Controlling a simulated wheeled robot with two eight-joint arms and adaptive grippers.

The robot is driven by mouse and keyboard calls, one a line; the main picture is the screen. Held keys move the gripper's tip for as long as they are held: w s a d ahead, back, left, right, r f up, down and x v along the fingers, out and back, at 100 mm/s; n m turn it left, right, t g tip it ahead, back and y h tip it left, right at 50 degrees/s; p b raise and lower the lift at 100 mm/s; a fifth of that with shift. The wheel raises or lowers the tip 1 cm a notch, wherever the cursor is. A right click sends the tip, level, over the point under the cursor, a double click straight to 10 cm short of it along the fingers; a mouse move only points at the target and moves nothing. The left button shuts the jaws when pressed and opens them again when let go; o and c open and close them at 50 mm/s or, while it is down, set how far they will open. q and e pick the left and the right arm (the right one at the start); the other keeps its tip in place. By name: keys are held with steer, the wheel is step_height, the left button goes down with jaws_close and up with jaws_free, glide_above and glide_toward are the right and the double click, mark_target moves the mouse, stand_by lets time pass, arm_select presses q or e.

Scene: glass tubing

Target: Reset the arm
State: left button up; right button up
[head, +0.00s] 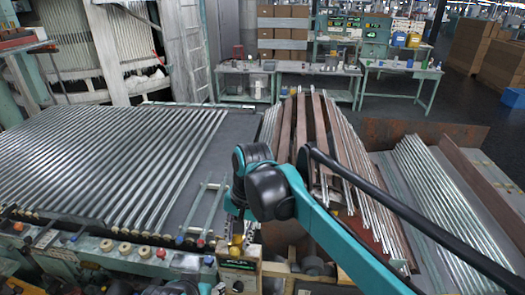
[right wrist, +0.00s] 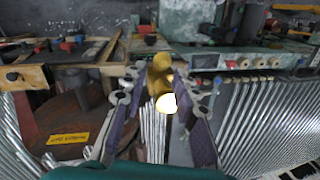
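My right arm (head: 335,240) comes in from the lower right of the head view and reaches to the middle. Its dark wrist largely hides the right gripper (head: 235,208), which points down near the front right corner of the tube table (head: 233,140). In the right wrist view the right gripper (right wrist: 164,82) has its two fingers spread apart. A yellow fitting (right wrist: 160,68) with a bright end shows between them in the picture; no grip on it can be made out. My left gripper is not visible.
Rows of glass tubes (head: 110,150) cover the table at left. A rack of tubes and brown boards (head: 310,125) stands beyond my arm, and another tube bundle (head: 430,190) lies at right. Knobs and fittings (head: 125,247) line the front edge. Workbenches (head: 290,67) stand behind.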

steer(key=s+d+f+n+t+b, duration=0.1)
steer(key=s+d+f+t+b, duration=0.1)
steer(key=d+f, duration=0.5)
steer(key=s+d+f+t+h+b, duration=0.1)
steer(key=s+d+f+t+b, duration=0.1)
steer(key=s+d+f+b, duration=0.2)
steer(key=s+d+f+n+t+h+b, duration=0.1)
steer(key=s+d+f+t+b, duration=0.2)
steer(key=d+f+b, duration=0.5)
steer(key=s+d+f, duration=0.1)
steer(key=d+f, duration=0.2)
steer(key=d, duration=0.6)
steer(key=shift+d+f+n, duration=0.15)
steer(key=shift+d+n, duration=0.15)
steer(key=shift+d, duration=0.05)
steer(key=shift+s, duration=0.1)
